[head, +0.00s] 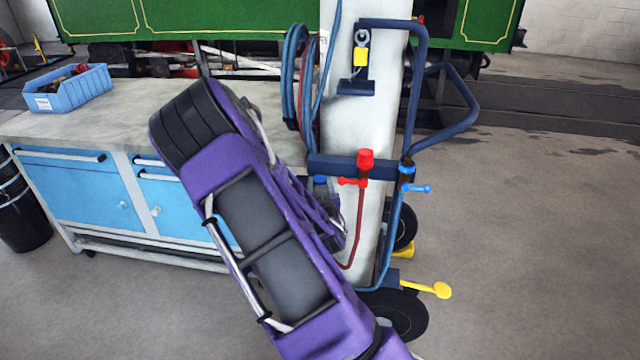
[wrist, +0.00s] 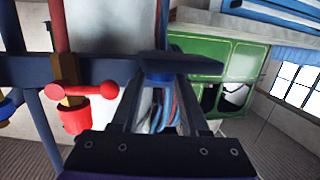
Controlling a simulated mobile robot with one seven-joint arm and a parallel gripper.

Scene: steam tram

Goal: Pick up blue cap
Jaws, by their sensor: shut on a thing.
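The blue cap (wrist: 158,77) shows in the wrist view between my fingertips, against the end of a dark blue crossbar. My gripper (wrist: 160,86) has a finger on each side of it and is shut on it. In the head view my purple arm reaches up across the middle, and my gripper (head: 321,194) is just under the left end of the crossbar. A small patch of the blue cap (head: 320,181) shows there, mostly hidden by the bar and my gripper. Whether the cap touches the bar is unclear.
The crossbar (head: 338,167) belongs to a gas-bottle trolley with a white cylinder (head: 362,120), a red valve (head: 365,160) and a blue valve (head: 407,176). Hoses hang beside it. A blue-doored workbench (head: 60,125) with a blue bin (head: 68,90) stands left. Floor at right is clear.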

